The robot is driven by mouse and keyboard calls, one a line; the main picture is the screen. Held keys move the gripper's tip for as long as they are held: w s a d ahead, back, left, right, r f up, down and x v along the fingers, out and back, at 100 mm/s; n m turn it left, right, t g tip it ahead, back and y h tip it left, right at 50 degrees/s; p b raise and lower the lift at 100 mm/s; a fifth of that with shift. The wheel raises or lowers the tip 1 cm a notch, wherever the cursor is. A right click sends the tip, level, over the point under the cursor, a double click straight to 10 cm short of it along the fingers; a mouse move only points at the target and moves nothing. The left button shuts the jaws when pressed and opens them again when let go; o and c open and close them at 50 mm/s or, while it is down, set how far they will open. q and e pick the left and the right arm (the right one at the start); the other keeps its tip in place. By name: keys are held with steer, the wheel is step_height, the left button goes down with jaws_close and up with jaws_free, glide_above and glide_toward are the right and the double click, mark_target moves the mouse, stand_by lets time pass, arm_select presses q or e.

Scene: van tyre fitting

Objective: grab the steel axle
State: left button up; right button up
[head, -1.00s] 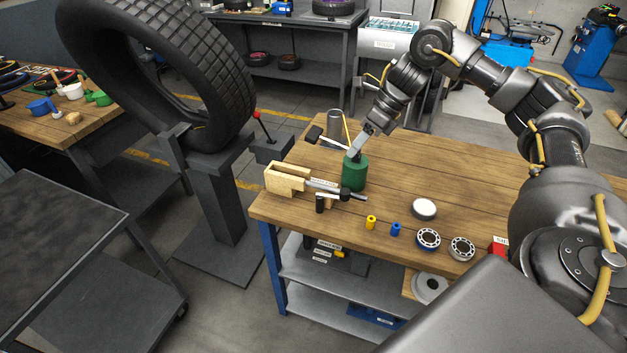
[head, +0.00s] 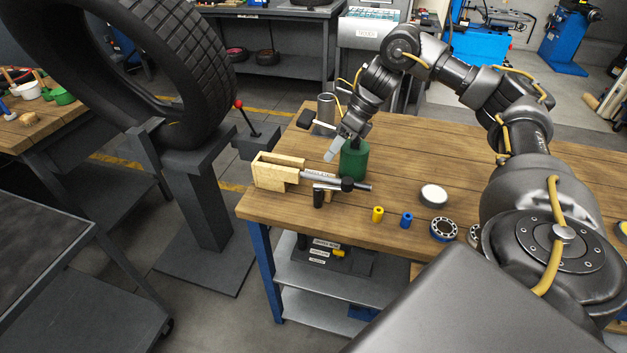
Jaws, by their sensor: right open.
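The steel axle (head: 322,177) appears to be the silver rod lying at the table's left end, with a printed label and a dark collar near its right end. Its left end meets a pale wooden block holder (head: 275,172). My right gripper (head: 333,153) is open, pointing down just above and behind the axle and apart from it. It is in front of the left side of a green can (head: 354,160) and partly hides it. My left gripper is not in view.
A black cylinder (head: 318,197) stands in front of the axle. A yellow piece (head: 377,214), a blue piece (head: 406,220), a white-topped disc (head: 433,195) and a bearing (head: 443,229) lie to the right. A large tyre (head: 190,70) stands left.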

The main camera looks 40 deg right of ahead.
mark_target(314, 177)
steer(key=shift+x, duration=1.25)
steer(key=shift+w+a+f, duration=0.1)
steer(key=shift+f, duration=0.05)
steer(key=p+x, duration=0.1)
steer(key=x, duration=0.3)
steer(key=shift+w+f, duration=0.2)
steer(key=shift+f, duration=0.2)
steer(key=shift+c, duration=0.9)
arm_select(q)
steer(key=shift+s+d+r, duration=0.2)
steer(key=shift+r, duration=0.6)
arm_select(e)
jaws_close()
